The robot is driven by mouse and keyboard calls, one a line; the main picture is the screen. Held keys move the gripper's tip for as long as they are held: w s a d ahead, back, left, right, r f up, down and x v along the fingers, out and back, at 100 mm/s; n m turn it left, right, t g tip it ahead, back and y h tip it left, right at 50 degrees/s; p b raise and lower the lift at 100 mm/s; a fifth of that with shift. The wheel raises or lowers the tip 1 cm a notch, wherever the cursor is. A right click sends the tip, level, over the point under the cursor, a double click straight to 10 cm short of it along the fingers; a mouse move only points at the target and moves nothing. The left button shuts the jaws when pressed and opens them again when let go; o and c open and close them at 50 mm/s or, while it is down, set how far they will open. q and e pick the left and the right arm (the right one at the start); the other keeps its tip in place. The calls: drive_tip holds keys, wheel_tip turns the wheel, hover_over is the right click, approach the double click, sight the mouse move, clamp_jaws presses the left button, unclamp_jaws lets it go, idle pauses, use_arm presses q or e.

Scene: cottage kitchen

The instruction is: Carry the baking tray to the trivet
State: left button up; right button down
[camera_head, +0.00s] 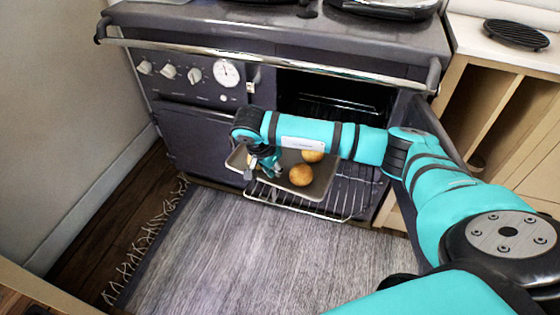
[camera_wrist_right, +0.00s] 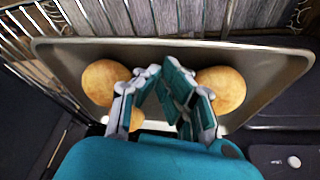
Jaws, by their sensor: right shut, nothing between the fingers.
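The baking tray (camera_head: 323,178) is a shallow grey-brown pan on the pulled-out oven rack, in front of the open oven. Golden round rolls (camera_head: 301,175) lie in it; one more (camera_head: 312,156) shows behind. My right gripper (camera_head: 270,168) is over the left part of the tray, its fingers shut and empty. In the right wrist view the fingers (camera_wrist_right: 165,88) point over the tray (camera_wrist_right: 180,52) between two rolls, and hide part of it. I cannot tell whether they touch it. The trivet (camera_head: 516,34) is a black round grid on the counter at the upper right. My left gripper is out of view.
The wire rack (camera_head: 345,198) juts out beneath the tray. A chrome rail (camera_head: 280,61) runs across the stove front above the oven opening (camera_head: 335,95). Open wooden shelves (camera_head: 485,105) stand on the right. A grey rug (camera_head: 240,260) covers the floor in front.

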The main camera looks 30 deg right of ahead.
drive_tip(key=shift+s+a, duration=0.15)
drive_tip(key=shift+a, duration=0.2)
drive_tip(key=shift+a, duration=0.1)
